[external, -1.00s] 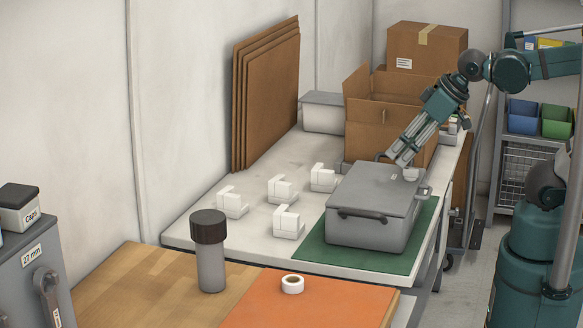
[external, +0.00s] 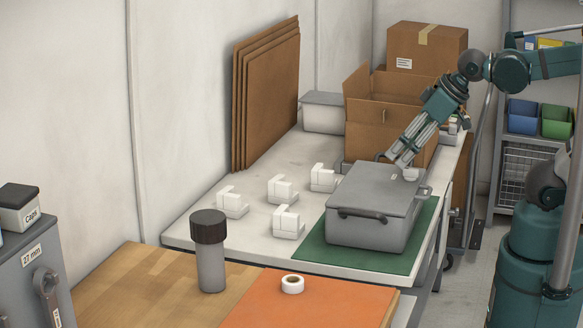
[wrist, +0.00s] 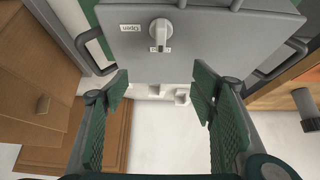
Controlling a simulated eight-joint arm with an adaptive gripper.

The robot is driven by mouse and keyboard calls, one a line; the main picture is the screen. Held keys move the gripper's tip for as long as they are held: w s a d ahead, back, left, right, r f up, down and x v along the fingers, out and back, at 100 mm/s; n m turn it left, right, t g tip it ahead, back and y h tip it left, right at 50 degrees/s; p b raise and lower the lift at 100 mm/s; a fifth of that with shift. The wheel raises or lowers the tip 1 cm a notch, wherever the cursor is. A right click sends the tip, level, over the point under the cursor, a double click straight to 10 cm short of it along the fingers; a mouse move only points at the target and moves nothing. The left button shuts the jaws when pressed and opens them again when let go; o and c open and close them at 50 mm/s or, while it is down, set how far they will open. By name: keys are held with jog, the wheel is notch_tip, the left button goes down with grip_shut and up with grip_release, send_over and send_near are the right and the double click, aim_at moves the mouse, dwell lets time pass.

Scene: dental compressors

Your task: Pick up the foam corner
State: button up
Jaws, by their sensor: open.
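Several white foam corners, L-shaped blocks, stand on the white bench left of a grey case. In the external view one is at the left (external: 232,204), one in the middle (external: 281,190), one at the back (external: 323,179) and one in front (external: 288,223). In the wrist view small white pieces (wrist: 181,98) show beyond the case edge, between my fingers and partly cut off by the case. My gripper (external: 396,158) is open and empty above the back of the case's lid. Its spread fingers also show in the wrist view (wrist: 161,85).
The grey case (external: 372,205), with a knob (wrist: 161,33) and handles, sits on a green mat (external: 318,250). An open cardboard box (external: 372,125) stands behind it. Cardboard sheets (external: 265,95) lean on the wall. A dark-capped cylinder (external: 211,265) and a tape roll (external: 292,284) are in front.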

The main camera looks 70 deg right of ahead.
jog(key=shift+w+d+r+n+p, duration=0.2)
jog(key=shift+w+r+n+p, duration=0.35)
jog(key=shift+w, duration=0.3)
jog(key=w+d+r+n+g+p, duration=0.2)
jog(key=w+n+p, duration=0.2)
jog(key=w, duration=0.2)
jog(key=n+g+p, duration=0.5)
jog(key=n+p, duration=0.6)
jog(key=n, duration=0.2)
send_over(323, 170)
jog(key=shift+m, duration=0.25)
jog(key=f, duration=0.9)
jog(key=shift+s+a+f, duration=0.15)
jog(key=shift+s+a, duration=0.15)
jog(key=shift+w+d+f+n+p, duration=0.15)
jog(key=shift+f+n+p, duration=0.1)
jog(key=shift+f, duration=0.2)
jog(key=shift+w+d+f+n+p, duration=0.15)
jog(key=shift+f+n+p, duration=0.1)
jog(key=shift+f, duration=0.15)
jog(key=shift+f, duration=0.1)
jog(key=shift+f, duration=1.2)
